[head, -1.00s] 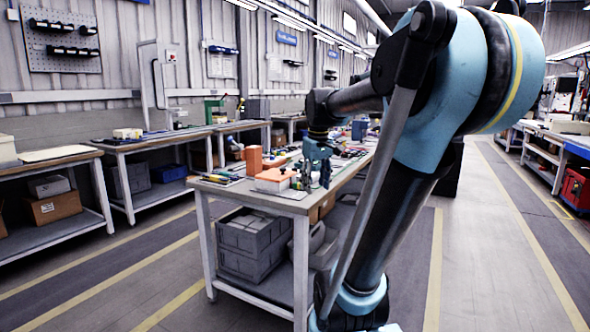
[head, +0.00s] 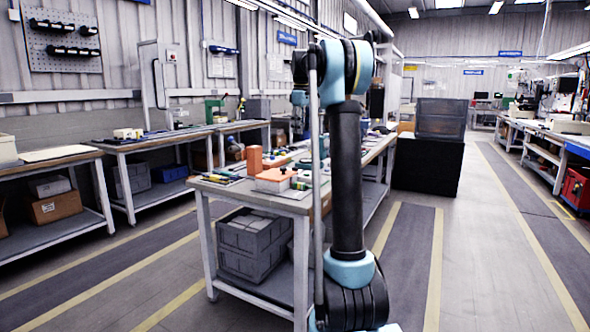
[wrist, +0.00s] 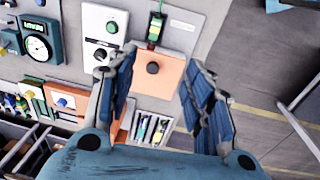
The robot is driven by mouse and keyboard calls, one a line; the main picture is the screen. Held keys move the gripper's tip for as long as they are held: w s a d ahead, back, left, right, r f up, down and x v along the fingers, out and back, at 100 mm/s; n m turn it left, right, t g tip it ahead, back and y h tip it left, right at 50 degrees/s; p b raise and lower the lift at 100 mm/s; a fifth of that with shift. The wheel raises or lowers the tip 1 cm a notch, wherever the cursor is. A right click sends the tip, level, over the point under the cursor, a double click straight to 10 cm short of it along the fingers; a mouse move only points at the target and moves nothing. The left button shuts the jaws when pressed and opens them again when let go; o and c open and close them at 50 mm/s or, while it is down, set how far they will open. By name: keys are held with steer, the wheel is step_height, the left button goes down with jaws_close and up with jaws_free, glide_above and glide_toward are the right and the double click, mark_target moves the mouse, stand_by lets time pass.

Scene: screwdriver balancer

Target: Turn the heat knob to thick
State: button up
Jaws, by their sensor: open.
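In the wrist view a round black knob (wrist: 152,68) sits on the orange top of a box (wrist: 172,92). My gripper (wrist: 163,64) is open, with its blue-padded fingers on either side of this knob in the picture and apart from it. A pale panel at upper left carries a green button (wrist: 112,27) and another dark knob (wrist: 100,54). I cannot read any heat or thick marking, so which knob is the heat knob is unclear. In the head view an orange-topped box (head: 272,180) stands near the bench's front corner; my gripper is hidden behind my arm there.
A green-handled tool (wrist: 155,28) lies beyond the orange box. A teal gauge (wrist: 37,47) is at left, and a tray of several small tools (wrist: 150,130) is near the gripper. The workbench (head: 270,197) is crowded; open floor lies to its right.

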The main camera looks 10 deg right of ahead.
steer(key=w+f+n, duration=0.1)
steer(key=w+n, duration=0.1)
steer(key=w, duration=0.8)
steer(key=n, duration=0.3)
glide_above(295, 169)
step_height(295, 169, down, 5)
steer(key=f, duration=0.5)
steer(key=w+f, duration=0.1)
steer(key=f, duration=1.1)
steer(key=shift+w, duration=0.2)
steer(key=shift+c, duration=0.4)
steer(key=c, duration=1)
steer(key=shift+d, duration=0.1)
